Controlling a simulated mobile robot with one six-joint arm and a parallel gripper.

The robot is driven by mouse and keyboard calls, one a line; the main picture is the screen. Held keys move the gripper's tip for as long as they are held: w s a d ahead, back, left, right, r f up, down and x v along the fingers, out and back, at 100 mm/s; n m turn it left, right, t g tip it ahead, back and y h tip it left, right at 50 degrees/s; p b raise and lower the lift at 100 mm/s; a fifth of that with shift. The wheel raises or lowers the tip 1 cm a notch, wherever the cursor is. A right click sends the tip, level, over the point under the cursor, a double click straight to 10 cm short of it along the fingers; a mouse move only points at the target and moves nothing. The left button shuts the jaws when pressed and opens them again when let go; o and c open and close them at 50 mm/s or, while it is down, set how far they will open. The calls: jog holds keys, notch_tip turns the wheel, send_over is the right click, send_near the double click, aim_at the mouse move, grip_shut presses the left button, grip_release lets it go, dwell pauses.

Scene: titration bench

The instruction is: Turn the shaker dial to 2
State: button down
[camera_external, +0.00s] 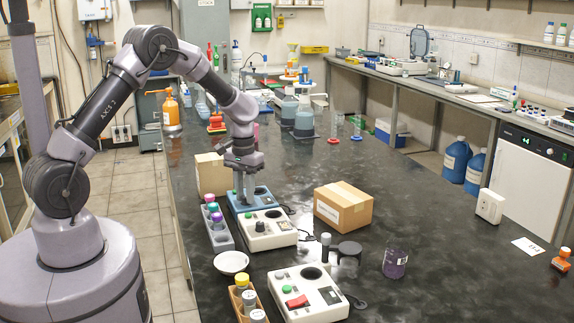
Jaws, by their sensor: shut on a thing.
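A blue-topped bench unit (268,201), which looks like the shaker, stands on the black bench just left of centre, with a dark round spot on its top. My gripper (245,199) points straight down over the left part of this unit. Its fingers are close together and shut on the dial, at the unit's top. The fingers cover the dial, so its pointer and number marks cannot be read.
A white unit (265,240) with a dark knob stands right in front, and another white unit (310,305) nearer. A rack with coloured caps (219,238) is close left. Cardboard boxes stand behind (210,178) and right (343,208). A purple beaker (395,264) is farther right.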

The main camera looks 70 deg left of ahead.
jog(key=m, duration=0.3)
jog(key=shift+m, duration=0.4)
jog(key=m, duration=0.3)
jog(key=shift+m, duration=0.3)
jog(key=m, duration=0.3)
jog(key=shift+b, duration=0.4)
jog(key=shift+m+b, duration=0.3)
jog(key=shift+m, duration=1.8)
jog(key=c, duration=1.2)
grip_release()
